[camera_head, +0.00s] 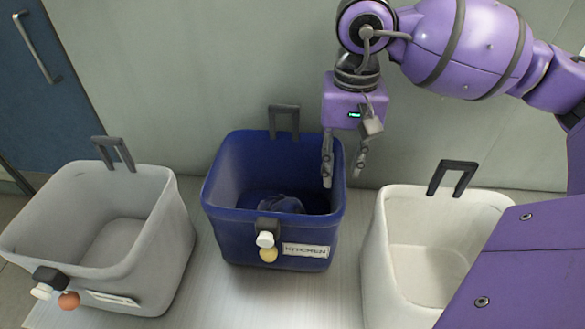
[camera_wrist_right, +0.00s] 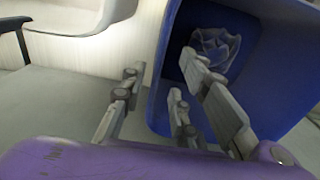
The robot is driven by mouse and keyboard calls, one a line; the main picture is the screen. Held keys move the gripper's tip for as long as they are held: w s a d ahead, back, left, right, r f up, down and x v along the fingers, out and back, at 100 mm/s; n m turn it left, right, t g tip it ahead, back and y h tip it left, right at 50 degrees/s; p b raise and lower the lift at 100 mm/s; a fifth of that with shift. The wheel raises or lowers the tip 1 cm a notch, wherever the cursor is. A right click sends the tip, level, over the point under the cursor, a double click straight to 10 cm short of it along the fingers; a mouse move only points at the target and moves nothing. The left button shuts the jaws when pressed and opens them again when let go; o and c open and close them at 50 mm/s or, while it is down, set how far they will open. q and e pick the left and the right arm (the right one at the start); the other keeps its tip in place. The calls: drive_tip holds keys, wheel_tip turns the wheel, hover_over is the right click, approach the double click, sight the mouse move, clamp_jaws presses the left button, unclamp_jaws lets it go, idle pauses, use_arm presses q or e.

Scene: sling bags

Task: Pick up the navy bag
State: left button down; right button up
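The navy bag (camera_head: 222,225) stands upright in the middle of the light surface, open at the top, with a dark handle loop (camera_head: 284,108) at its back rim. My right gripper (camera_head: 345,180) points down at the bag's right wall, fingers spread. One finger is over the bag's inner side and one is outside to the right. In the wrist view, the bag's blue edge (camera_wrist_right: 155,90) lies between the spread fingers (camera_wrist_right: 165,85). I cannot tell whether they touch it. A crumpled dark blue item (camera_head: 280,203) lies inside the bag. My left gripper is not in view.
A grey bag (camera_head: 165,250) stands to the left and a white bag (camera_head: 375,270) to the right, both with dark handle loops. A plain wall (camera_head: 200,70) is close behind. A narrow gap separates the navy bag from the white one.

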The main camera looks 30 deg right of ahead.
sight(340, 185)
wheel_tip(340, 185, down, 6)
drive_tip(key=shift+s+r+p, duration=0.1)
drive_tip(key=shift+r+p, duration=0.05)
drive_tip(key=shift+p, duration=0.4)
drive_tip(key=shift+d+f, duration=0.25)
drive_tip(key=shift+f, duration=0.3)
drive_tip(key=shift+a, duration=0.1)
clamp_jaws()
drive_tip(key=shift+r, duration=0.1)
